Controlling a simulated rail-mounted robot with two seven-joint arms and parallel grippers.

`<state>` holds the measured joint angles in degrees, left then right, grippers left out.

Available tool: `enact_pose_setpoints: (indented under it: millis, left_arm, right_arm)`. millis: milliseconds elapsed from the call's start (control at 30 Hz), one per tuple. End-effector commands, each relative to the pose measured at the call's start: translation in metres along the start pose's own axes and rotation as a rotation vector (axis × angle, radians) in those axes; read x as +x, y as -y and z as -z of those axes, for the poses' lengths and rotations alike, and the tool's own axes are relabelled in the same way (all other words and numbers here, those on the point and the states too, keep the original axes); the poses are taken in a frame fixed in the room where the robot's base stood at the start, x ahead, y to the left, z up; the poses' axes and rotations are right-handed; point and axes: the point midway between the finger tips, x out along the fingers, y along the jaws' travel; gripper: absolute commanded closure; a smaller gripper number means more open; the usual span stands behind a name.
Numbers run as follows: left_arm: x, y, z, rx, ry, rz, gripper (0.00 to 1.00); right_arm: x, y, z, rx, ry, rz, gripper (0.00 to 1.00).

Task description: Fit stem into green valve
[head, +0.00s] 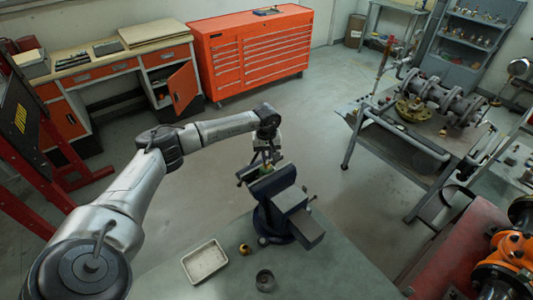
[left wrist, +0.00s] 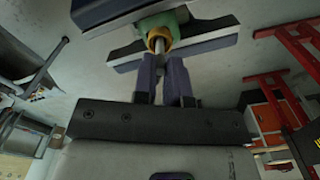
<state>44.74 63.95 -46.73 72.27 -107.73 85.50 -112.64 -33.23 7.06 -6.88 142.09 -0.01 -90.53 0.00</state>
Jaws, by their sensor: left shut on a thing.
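My left gripper (head: 264,160) hangs just above the blue vise (head: 282,200) on the workbench. In the left wrist view its fingers (left wrist: 165,75) are shut on a thin grey stem (left wrist: 161,58), most of which they hide. The green valve (left wrist: 178,20) is clamped between the vise jaws, and a bit of it shows in the head view (head: 267,171). A brass ring (left wrist: 157,36) lies at the valve's opening, in line with the stem. The stem's end meets or overlaps the ring; I cannot tell how deep it sits. My right gripper is not in view.
On the green bench top (head: 335,268) a white tray (head: 205,262), a small brass part (head: 245,249) and a dark round cup (head: 265,280) stand near the vise. Orange valve equipment (head: 500,265) is at the right. The bench right of the vise is clear.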

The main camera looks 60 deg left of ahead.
Motion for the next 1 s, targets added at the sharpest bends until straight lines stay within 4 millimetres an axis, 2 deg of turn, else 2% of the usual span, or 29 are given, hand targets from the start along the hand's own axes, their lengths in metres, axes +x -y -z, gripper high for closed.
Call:
enact_pose_setpoints:
  millis: [300, 333, 633, 867, 1000]
  left_arm:
    - [0.009, 0.0, 0.0, 0.0, 0.0, 0.0, 1.0]
    - [0.008, 0.0, 0.0, 0.0, 0.0, 0.0, 0.86]
    - [0.007, 0.0, 0.0, 0.0, 0.0, 0.0, 0.58]
    - [0.007, 0.0, 0.0, 0.0, 0.0, 0.0, 0.58]
    - [-0.003, -0.001, 0.001, 0.0, -0.002, -0.003, 0.58]
  right_arm:
    - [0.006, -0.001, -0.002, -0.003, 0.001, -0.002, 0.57]
    - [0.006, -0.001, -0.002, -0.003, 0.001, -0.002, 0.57]
    - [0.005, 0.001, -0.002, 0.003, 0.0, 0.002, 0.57]
    - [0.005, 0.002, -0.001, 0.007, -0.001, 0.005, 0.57]
    - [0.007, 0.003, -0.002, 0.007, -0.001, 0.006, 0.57]
